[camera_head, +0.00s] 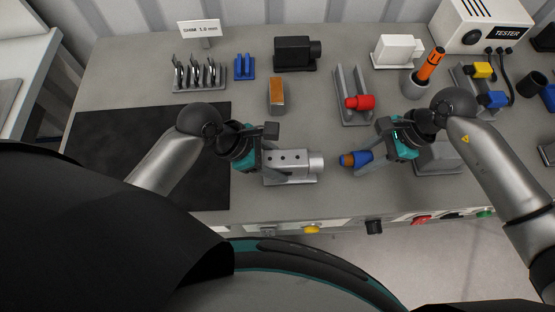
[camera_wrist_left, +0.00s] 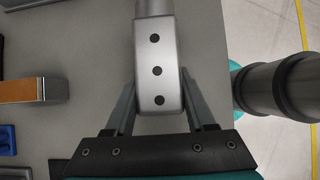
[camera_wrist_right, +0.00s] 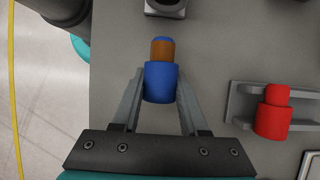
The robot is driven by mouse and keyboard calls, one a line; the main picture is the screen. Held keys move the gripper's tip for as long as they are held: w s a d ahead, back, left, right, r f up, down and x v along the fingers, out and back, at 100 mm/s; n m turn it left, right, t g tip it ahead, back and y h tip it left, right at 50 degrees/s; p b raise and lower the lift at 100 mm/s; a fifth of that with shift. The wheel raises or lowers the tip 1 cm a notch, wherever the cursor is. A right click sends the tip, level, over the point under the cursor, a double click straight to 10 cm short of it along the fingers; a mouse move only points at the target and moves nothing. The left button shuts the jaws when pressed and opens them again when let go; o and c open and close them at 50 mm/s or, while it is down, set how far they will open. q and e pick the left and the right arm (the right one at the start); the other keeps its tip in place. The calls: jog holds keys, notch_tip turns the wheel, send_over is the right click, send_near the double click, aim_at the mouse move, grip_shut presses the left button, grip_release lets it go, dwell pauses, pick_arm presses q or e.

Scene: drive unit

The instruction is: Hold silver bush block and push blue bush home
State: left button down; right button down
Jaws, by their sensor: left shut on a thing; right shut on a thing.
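The silver bush block (camera_head: 288,163) sits on the bench with its round boss pointing right. It also shows in the left wrist view (camera_wrist_left: 156,85), with dark holes along its top. My left gripper (camera_head: 266,163) is shut on the block's left end, one finger on each side. My right gripper (camera_head: 364,156) is shut on the blue bush (camera_head: 361,157). In the right wrist view the blue bush (camera_wrist_right: 160,84) lies between the fingers, its orange-brown nose pointing at the block's boss (camera_wrist_right: 165,8). A small gap separates nose and boss. The bore is hidden.
A red bush (camera_head: 361,102) lies in a grey cradle behind my right gripper. An orange-topped block (camera_head: 277,96), a black block (camera_head: 293,53) and a white block (camera_head: 395,50) stand farther back. A grey block (camera_head: 437,158) is right of my right gripper. A dark mat (camera_head: 130,150) lies left.

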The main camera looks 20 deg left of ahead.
aim_at(350, 158)
jog(key=shift+s+a+f, duration=0.1)
jog(key=shift+s+a, duration=0.15)
jog(key=shift+a, duration=0.45)
jog(key=shift+s+a, duration=0.2)
jog(key=shift+a, duration=0.45)
jog(key=shift+a, duration=0.1)
jog(key=shift+s+a, duration=0.2)
jog(key=shift+a, duration=0.15)
jog(key=shift+s+a, duration=0.2)
jog(key=shift+a, duration=0.35)
jog(key=shift+s+a, duration=0.2)
jog(key=shift+a, duration=0.35)
dwell(1.0)
jog(key=shift+a, duration=0.15)
jog(key=shift+c, duration=1.8)
grip_release()
